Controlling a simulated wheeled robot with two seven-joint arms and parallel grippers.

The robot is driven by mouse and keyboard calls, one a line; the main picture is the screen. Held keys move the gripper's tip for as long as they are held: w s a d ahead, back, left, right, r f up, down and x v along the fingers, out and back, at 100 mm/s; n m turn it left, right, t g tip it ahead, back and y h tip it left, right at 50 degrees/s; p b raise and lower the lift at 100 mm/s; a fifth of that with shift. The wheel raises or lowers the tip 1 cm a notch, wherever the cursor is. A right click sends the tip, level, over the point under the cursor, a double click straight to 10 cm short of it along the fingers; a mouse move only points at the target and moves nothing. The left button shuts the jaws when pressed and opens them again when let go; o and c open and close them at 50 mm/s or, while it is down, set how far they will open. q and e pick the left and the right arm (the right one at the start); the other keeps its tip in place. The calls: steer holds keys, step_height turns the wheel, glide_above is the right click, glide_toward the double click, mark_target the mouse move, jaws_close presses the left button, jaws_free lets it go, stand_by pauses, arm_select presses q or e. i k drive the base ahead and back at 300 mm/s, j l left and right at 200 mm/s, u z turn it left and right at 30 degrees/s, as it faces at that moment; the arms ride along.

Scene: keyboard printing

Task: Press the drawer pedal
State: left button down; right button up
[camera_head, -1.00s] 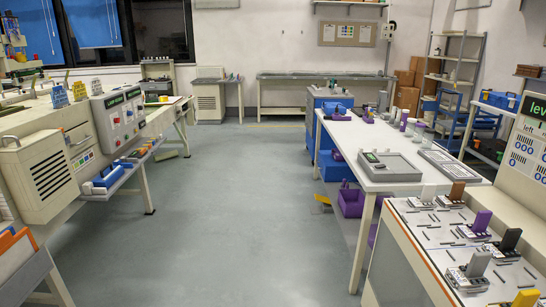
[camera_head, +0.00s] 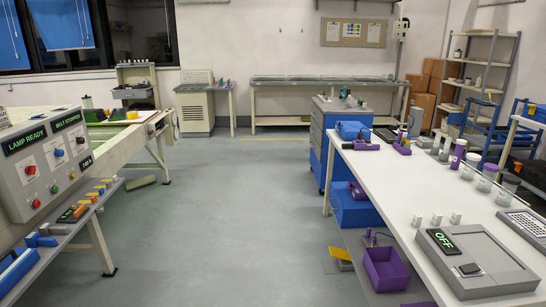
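A yellow pedal-like piece (camera_head: 341,254) sits low near the floor, below the left edge of the white table at the right. A blue and grey drawer cabinet (camera_head: 318,140) stands behind it, at the far end of that table. Neither of my grippers shows in the head view. The exact shape of the yellow piece is too small to tell.
The white table (camera_head: 400,195) runs along the right. A purple bin (camera_head: 385,268) and a blue bin (camera_head: 352,208) sit low under it. A control panel (camera_head: 45,165) is at the left. The grey floor (camera_head: 220,230) between is clear.

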mark_target(337, 254)
steer(key=i+z, duration=0.2)
steer(key=i, duration=0.3)
steer(key=i+j+z, duration=0.15)
steer(key=i, duration=0.3)
steer(key=i+j+z, duration=0.2)
steer(key=i, duration=0.3)
steer(key=i+j+z, duration=0.15)
steer(key=i+j, duration=0.15)
steer(key=i, duration=0.15)
steer(key=i+j+z, duration=0.55)
steer(key=z, duration=0.15)
steer(key=i+j+z, duration=0.65)
steer(key=j, duration=0.3)
steer(key=j+z, duration=0.35)
steer(key=i+j, duration=0.05)
steer(key=j, duration=0.05)
